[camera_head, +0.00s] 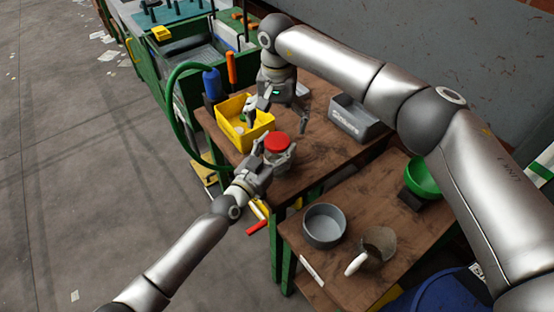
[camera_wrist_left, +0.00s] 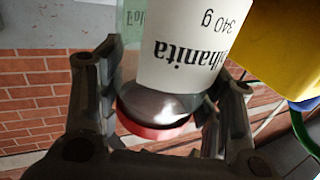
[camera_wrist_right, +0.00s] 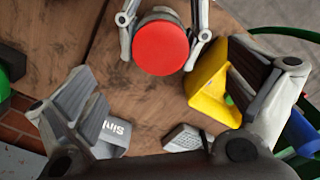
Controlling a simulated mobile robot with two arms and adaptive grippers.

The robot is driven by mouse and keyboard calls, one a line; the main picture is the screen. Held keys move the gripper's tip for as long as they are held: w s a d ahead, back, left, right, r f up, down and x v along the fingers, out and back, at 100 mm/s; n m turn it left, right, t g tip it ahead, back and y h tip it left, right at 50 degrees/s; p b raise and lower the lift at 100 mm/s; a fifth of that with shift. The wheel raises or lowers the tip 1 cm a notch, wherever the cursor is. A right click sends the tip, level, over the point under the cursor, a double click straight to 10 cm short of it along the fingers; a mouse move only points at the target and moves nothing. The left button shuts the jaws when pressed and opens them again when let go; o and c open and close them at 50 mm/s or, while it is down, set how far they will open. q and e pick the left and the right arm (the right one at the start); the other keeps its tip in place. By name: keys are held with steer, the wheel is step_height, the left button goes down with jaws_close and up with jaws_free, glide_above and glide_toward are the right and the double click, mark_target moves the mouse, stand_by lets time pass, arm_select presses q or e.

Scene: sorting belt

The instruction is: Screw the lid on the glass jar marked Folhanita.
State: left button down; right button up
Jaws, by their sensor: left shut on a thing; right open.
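The glass jar (camera_wrist_left: 185,55) has a white label reading "…lhanita" and 340 g, upside down in the left wrist view. The red lid (camera_head: 276,142) is at the jar's mouth, face up in the head view; it also shows in the left wrist view (camera_wrist_left: 150,130) and the right wrist view (camera_wrist_right: 161,47). I cannot tell whether it is threaded on. My left gripper (camera_head: 275,156) is shut around the jar, its fingers on either side. My right gripper (camera_head: 278,118) is open and empty, behind and above the lid, beside the yellow bin.
The yellow bin (camera_head: 229,106) stands left of the jar with small things in it. A grey box (camera_head: 352,122) is at the back right. A grey pot (camera_head: 324,240), a brown cup (camera_head: 380,243) and a green bowl (camera_head: 421,180) are on the lower table. Bare wood lies right of the jar.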

step_height(320, 180, up, 12)
stand_by(0.4)
arm_select(q)
steer(key=shift+c, duration=1.6)
jaws_free()
arm_select(e)
steer(key=shift+f, duration=0.1)
arm_select(q)
steer(key=v, duration=1.2)
